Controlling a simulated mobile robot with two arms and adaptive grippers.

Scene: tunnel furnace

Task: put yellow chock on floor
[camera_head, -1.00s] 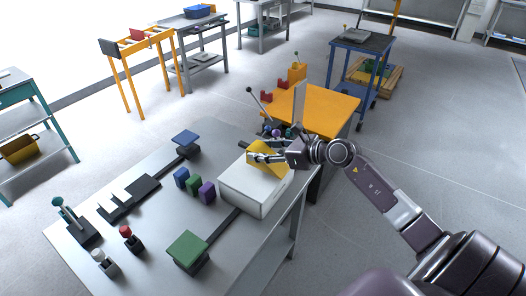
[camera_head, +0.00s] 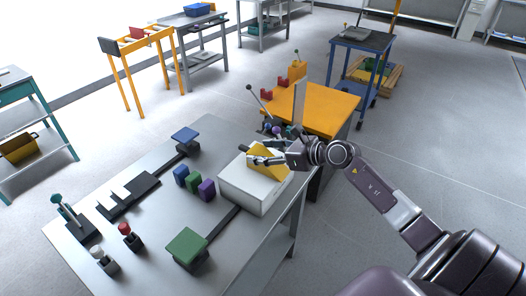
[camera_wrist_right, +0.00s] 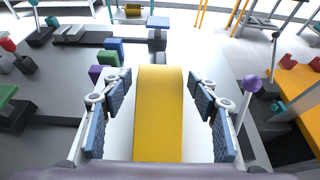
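The yellow chock (camera_head: 268,154) rests on top of a white box (camera_head: 243,190) near the right edge of the grey table. In the right wrist view the chock (camera_wrist_right: 159,112) lies lengthwise between the two fingers. My right gripper (camera_head: 262,160) reaches in from the right at the chock. In the wrist view the right gripper (camera_wrist_right: 160,98) is open, with a visible gap between the chock and the finger pads. The fingers hide part of the chock in the head view. My left gripper is not in view.
The grey table (camera_head: 150,235) also holds blue, green and purple blocks (camera_head: 193,184) and a green pad (camera_head: 187,247). An orange-topped bench (camera_head: 320,108) stands close behind the gripper. A blue cart (camera_head: 362,48) is farther back. Floor (camera_head: 440,130) is clear at the right.

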